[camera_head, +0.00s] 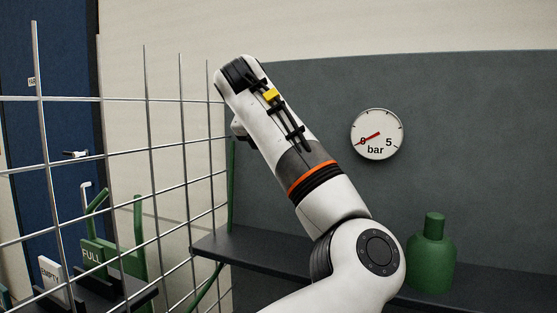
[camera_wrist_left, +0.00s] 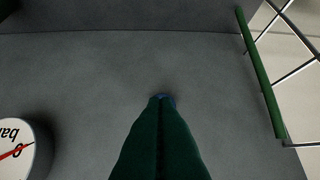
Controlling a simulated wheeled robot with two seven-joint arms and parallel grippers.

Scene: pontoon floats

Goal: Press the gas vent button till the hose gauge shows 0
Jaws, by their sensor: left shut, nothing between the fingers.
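The round white gauge (camera_head: 377,134) marked "bar" hangs on the grey panel in the head view. Its red needle lies across the 0 mark, as far as I can tell. The gauge also shows at the lower left of the left wrist view (camera_wrist_left: 14,150). My left gripper (camera_wrist_left: 161,97) has its two dark green fingers shut together with nothing between them, pointing at the grey panel. A small blue thing (camera_wrist_left: 171,101), perhaps the vent button, shows at the fingertips, mostly hidden by them. I cannot tell whether they touch it. My right gripper is out of view.
A wire mesh fence (camera_head: 150,130) stands at the left in the head view. A green bottle (camera_head: 431,255) stands on the dark shelf (camera_head: 490,290). "FULL" (camera_head: 92,252) and "EMPTY" (camera_head: 50,275) signs stand beyond the mesh. A green post (camera_wrist_left: 262,75) is at the right in the wrist view.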

